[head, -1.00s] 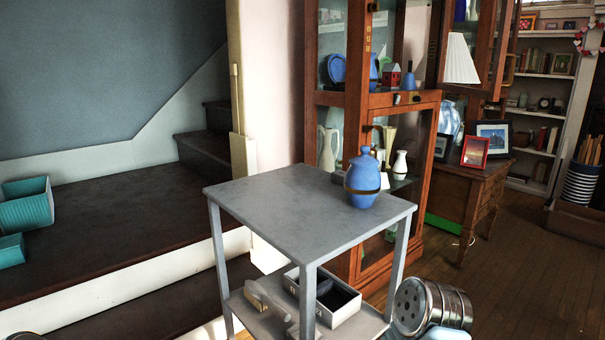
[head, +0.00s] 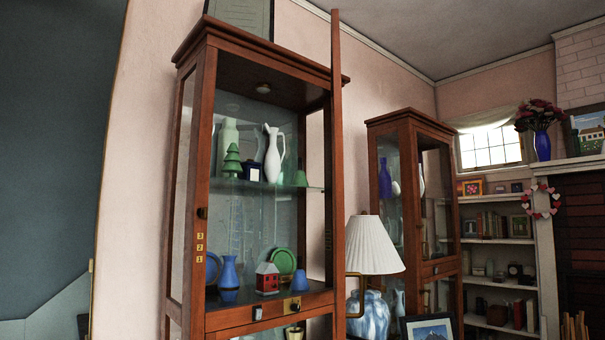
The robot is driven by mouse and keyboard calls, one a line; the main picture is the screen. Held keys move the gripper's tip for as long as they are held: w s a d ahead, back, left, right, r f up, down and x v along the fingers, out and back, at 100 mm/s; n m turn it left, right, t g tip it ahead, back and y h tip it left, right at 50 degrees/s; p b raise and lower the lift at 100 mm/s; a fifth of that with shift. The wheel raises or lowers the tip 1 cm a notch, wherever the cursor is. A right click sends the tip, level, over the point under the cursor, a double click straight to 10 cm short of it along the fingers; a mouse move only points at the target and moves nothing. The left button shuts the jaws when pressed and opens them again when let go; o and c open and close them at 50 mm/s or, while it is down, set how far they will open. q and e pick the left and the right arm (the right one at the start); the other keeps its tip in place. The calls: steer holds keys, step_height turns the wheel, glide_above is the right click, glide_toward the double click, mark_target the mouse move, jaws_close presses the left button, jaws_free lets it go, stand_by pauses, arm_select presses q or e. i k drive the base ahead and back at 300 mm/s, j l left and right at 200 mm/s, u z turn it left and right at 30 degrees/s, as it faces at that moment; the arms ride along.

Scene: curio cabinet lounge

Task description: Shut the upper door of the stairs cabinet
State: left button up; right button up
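The stairs cabinet (head: 188,200) is a tall reddish-brown wood and glass cabinet left of the middle in the head view, beside the staircase wall. Its upper door (head: 338,150) stands open, swung out toward me from the right side and seen nearly edge-on as a tall narrow wooden strip. A brass-coloured handle (head: 361,296) shows beside its lower part. The upper opening is uncovered, and the shelves inside are visible. The lower door is mostly out of the picture. Neither gripper is in view.
Inside stand a white pitcher (head: 273,153), a green tree figure (head: 232,160), a blue vase (head: 229,273) and a small red house (head: 267,278). A lamp (head: 375,245) stands just right of the open door. A second cabinet (head: 408,190) is behind.

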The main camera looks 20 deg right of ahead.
mark_target(339, 275)
steer(key=i+l+z, duration=0.1)
steer(key=l, duration=0.3)
steer(key=i+l, duration=0.1)
steer(key=l, duration=0.25)
steer(key=i+l+z, duration=0.15)
steer(key=l, duration=0.6)
steer(key=i+z, duration=0.05)
